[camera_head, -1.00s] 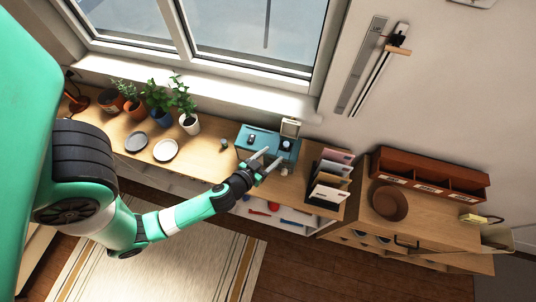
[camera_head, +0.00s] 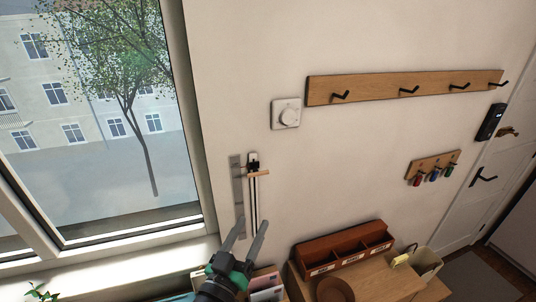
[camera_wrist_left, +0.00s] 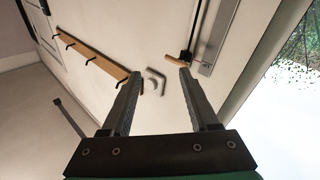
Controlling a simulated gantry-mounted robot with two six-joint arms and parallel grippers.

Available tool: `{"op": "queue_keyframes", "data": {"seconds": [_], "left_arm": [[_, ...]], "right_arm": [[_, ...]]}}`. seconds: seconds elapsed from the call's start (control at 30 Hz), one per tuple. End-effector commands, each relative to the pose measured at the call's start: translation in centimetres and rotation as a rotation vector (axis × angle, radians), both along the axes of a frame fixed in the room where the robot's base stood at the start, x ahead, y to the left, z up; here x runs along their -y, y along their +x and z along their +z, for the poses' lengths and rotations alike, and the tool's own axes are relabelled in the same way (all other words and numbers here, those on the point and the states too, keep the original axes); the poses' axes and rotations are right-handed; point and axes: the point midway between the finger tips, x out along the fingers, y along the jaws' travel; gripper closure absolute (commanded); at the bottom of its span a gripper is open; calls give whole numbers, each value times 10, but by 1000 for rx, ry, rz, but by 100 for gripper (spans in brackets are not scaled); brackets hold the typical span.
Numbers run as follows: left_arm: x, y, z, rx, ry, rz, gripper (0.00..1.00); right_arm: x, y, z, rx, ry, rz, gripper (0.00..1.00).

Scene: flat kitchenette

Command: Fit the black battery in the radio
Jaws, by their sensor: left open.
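My left gripper (camera_head: 247,240) is raised in front of the wall at the lower middle of the head view, with its fingers apart and nothing between them. In the left wrist view the two open fingers (camera_wrist_left: 157,105) point toward the wall. Neither the black battery nor the radio can be made out in the views now. My right gripper is not in view.
A wall-mounted rail (camera_head: 252,200) is behind the gripper. A thermostat (camera_head: 286,114) and a hook rack (camera_head: 405,87) are on the wall. A brown compartment box (camera_head: 343,249) and letters (camera_head: 266,285) stand below. A window (camera_head: 90,110) is at left.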

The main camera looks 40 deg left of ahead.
Motion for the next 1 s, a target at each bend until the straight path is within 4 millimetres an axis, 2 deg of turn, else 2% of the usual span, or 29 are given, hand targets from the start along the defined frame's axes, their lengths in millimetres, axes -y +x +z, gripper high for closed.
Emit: {"op": "queue_keyframes", "data": {"seconds": [0.03,0.07,0.1,0.2,0.3,0.4,0.43,0.5,0.77,0.87,1.0], "left_arm": [[17,10,62,108,23,-52,39],[28,12,96,164,42,-85,39],[42,10,141,241,71,-127,39],[78,-10,239,419,151,-222,39],[105,-41,306,558,229,-287,39],[121,-65,342,641,282,-319,39],[123,-69,347,655,291,-323,39],[126,-74,354,671,303,-330,39],[126,-74,356,670,303,-329,39],[126,-73,372,670,303,-329,39],[126,-73,419,669,303,-328,39]], "right_arm": [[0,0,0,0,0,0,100],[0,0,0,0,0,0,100],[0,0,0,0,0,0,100],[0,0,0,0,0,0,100],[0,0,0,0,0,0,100],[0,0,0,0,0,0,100],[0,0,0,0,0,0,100],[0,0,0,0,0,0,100],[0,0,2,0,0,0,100],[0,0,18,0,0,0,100],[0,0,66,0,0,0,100]]}}
